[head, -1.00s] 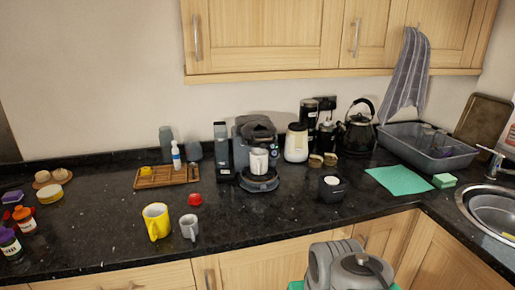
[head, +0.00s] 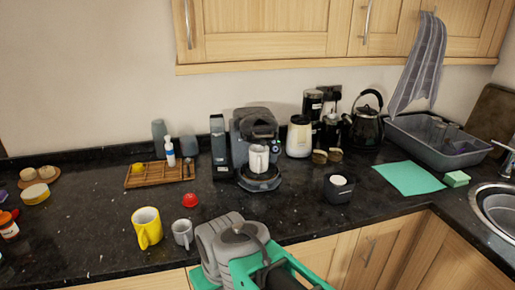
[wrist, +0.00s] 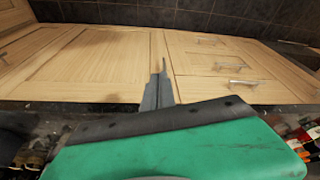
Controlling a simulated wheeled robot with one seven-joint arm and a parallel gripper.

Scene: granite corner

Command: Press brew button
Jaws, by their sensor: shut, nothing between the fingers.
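The dark grey coffee machine (head: 240,128) stands on the black counter against the wall in the head view. A white cup (head: 259,159) sits on its round base, under the spout. A small control panel (head: 276,146) shows on the machine's right front; single buttons are too small to tell apart. In the wrist view, my gripper (wrist: 158,85) has its thin grey fingers together and empty, with cabinet fronts behind them. My grey and green arm is at the bottom of the head view, in front of the machine and apart from it. The fingertips cannot be made out there.
A yellow mug (head: 147,228), a grey mug (head: 183,233) and a red item (head: 190,200) stand near the front left. A dark container (head: 338,190) is to the machine's right. A white jar (head: 299,137) stands close beside the machine. Counter just before the machine is clear.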

